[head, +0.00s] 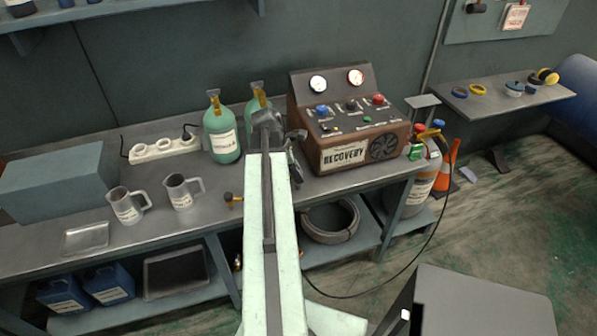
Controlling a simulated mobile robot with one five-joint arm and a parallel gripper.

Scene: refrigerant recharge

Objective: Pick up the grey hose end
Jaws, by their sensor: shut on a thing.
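My arm reaches from the bottom middle over the bench, in front of the recovery machine. My gripper (292,155) is at its far end, near the machine's left side and mostly hidden by my own wrist. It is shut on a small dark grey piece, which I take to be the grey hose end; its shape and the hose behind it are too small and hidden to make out. A coiled grey hose (330,238) lies on the lower shelf to the right of my arm.
The brown recovery machine (345,155) stands right of my gripper. Green bottles (221,145) stand behind and left. Two grey jugs (126,207), a power strip (164,149) and a small brass-and-black fitting (231,198) are on the bench. A black hose (405,267) hangs at the right.

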